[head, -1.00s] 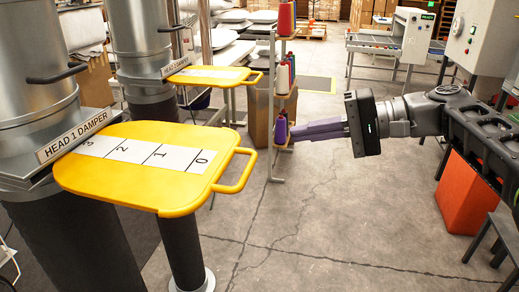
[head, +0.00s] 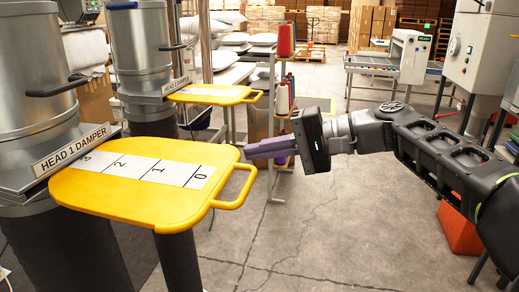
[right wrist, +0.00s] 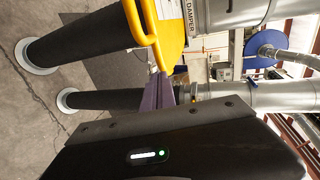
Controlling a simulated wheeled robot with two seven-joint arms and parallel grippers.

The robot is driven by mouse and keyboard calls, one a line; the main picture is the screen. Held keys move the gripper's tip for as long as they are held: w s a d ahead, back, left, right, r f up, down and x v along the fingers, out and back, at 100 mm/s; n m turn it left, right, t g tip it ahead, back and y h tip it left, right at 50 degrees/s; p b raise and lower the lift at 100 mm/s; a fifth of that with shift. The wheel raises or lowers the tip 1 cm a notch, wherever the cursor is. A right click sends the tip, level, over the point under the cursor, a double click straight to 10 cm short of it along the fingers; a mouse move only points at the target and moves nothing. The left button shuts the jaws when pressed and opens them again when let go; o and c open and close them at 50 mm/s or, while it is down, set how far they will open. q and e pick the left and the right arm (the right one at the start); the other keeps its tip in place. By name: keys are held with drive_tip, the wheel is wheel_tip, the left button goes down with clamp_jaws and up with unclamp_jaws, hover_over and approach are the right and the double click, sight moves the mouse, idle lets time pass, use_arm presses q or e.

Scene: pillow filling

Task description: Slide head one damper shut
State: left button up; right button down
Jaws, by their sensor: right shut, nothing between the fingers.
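The head one damper is a yellow sliding plate (head: 130,205) with a white scale strip numbered down to 0. It sticks out from the metal pipe behind the "HEAD 1 DAMPER" label (head: 77,150), and its scale shows in the open. Its yellow loop handle (head: 238,188) is at its right end. My right gripper (head: 250,151) is shut and empty, with purple fingers pointing left just beyond the handle. In the right wrist view the fingers (right wrist: 160,92) lie close to the handle (right wrist: 140,22); I cannot tell whether they touch. My left gripper is not in view.
A second yellow damper plate (head: 213,95) sticks out behind, on another pipe. A rack with thread cones (head: 285,40) stands behind my right gripper. An orange bin (head: 459,228) is at the right. The floor in the middle is clear.

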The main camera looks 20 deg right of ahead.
sight(147, 138)
drive_tip(key=w+a+p, duration=0.1)
drive_tip(key=w+a, duration=0.3)
drive_tip(key=a, duration=0.3)
drive_tip(key=w+a+p, duration=0.2)
drive_tip(key=w+a, duration=0.2)
drive_tip(key=a, duration=0.3)
drive_tip(key=w+a+p, duration=0.2)
drive_tip(key=w+a, duration=0.3)
drive_tip(key=a, duration=0.1)
drive_tip(key=shift+a, duration=0.4)
drive_tip(key=shift+r, duration=0.1)
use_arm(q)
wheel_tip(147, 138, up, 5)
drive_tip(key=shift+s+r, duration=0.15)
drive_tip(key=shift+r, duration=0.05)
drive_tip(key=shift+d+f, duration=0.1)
use_arm(e)
drive_tip(key=shift+d, duration=0.1)
